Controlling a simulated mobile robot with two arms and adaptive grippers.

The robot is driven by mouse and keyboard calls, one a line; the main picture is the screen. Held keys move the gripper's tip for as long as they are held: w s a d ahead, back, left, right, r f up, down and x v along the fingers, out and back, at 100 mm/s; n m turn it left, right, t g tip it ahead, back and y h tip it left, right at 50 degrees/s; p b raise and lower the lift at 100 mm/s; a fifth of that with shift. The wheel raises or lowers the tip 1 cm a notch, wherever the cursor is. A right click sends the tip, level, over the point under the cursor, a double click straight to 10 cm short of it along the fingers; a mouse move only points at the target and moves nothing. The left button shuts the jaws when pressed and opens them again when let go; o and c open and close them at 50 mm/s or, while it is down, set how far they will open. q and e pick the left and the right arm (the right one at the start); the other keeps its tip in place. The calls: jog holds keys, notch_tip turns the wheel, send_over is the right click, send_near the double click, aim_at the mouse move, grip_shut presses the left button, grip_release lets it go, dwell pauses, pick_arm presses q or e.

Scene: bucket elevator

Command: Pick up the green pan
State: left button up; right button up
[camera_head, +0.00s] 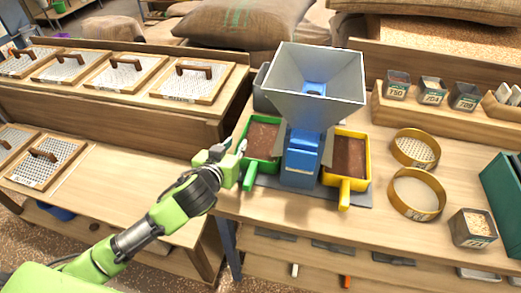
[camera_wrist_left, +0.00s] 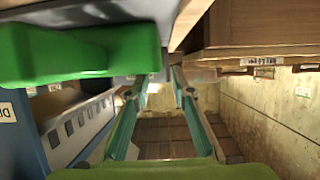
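The green pan (camera_head: 262,140) holds brown grains and sits left of the blue machine (camera_head: 302,155), with its handle (camera_head: 249,178) toward the front. My left gripper (camera_head: 233,150) is just left of the pan, close to its left wall and handle. In the left wrist view, the green pan (camera_wrist_left: 82,55) fills the upper left. The left gripper (camera_wrist_left: 155,92) is open there, with nothing between its fingers, and the green part lies outside them. I cannot tell if they touch. My right gripper is out of view.
A yellow pan (camera_head: 347,160) with brown grains stands right of the machine, below its grey hopper (camera_head: 315,85). Round sieves (camera_head: 417,193) and a grain box (camera_head: 472,228) are farther right. A bench with framed screens (camera_head: 125,72) is at left, beyond a gap.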

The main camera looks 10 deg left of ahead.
aim_at(240, 140)
pick_arm(q)
jog(key=x, duration=0.5)
jog(key=shift+p, duration=0.3)
grip_shut()
jog(key=shift+r, duration=0.2)
